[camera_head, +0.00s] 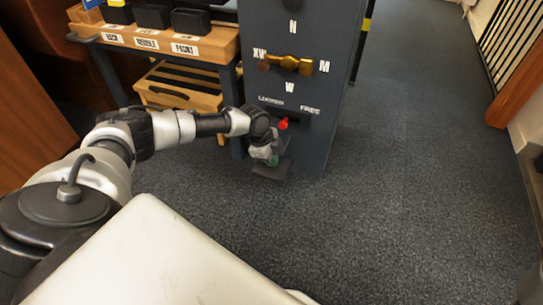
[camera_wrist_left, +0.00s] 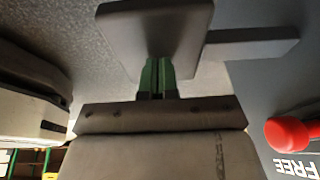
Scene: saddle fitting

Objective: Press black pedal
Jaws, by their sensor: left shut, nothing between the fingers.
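The black pedal (camera_head: 271,173) is a dark flat plate low at the foot of the grey cabinet (camera_head: 315,150). In the left wrist view the pedal (camera_wrist_left: 155,25) lies just beyond my fingertips, with a bar running from it to the right. My left gripper (camera_head: 272,160) points down over the pedal. Its green fingers (camera_wrist_left: 157,80) are shut together with nothing between them. The tips overlap the pedal's edge in the wrist view; I cannot tell whether they touch it. My right gripper is not in view.
A red knob (camera_head: 283,124) sticks out of the cabinet just above my gripper, near the "LOCKED" and "FREE" labels. A brass handle (camera_head: 289,64) is higher up. A wooden bench (camera_head: 150,38) with black bins stands left. Open carpet (camera_head: 400,200) lies to the right.

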